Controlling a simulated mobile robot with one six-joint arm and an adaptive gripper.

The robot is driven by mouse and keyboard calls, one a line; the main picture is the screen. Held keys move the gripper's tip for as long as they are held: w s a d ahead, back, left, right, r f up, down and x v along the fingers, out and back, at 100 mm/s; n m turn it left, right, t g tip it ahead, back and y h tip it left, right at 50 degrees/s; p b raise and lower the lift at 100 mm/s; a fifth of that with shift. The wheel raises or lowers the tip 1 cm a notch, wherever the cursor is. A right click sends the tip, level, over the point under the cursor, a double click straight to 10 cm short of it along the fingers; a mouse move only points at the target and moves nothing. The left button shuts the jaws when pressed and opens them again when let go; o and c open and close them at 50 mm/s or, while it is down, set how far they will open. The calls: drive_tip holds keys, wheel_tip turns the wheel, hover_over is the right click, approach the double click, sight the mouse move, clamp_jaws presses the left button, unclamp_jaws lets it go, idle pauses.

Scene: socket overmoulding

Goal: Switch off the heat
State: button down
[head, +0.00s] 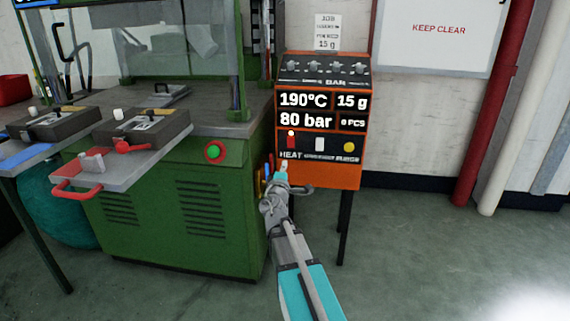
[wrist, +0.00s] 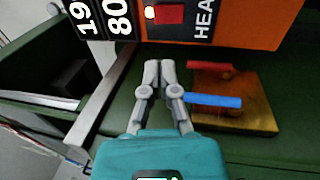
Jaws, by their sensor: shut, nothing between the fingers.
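The orange control box (head: 318,183) stands on dark legs right of the green machine. Its display reads 190°C, 15 g, 80 bar and 0 PCS. The red heat switch (head: 291,143) sits at the lower left of the panel above the word HEAT, with a small lit lamp at its top. The switch (wrist: 168,14) also shows at the top of the wrist view, its lamp glowing. My gripper (head: 284,167) is below the switch in the head view, apart from it. In the wrist view my gripper (wrist: 159,66) is shut and empty, its fingertips together.
A brass block (wrist: 240,115) with a red handle (wrist: 210,66) and a blue handle (wrist: 213,100) is close right of my fingers. The green machine (head: 180,215) stands left, with a green button (head: 214,151). Grey floor (head: 420,245) is clear on the right.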

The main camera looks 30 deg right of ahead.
sight(290, 140)
drive_tip(key=p+x, duration=0.2)
drive_tip(key=x, duration=1.1)
drive_tip(key=shift+s, duration=0.1)
drive_tip(key=shift+a, duration=0.1)
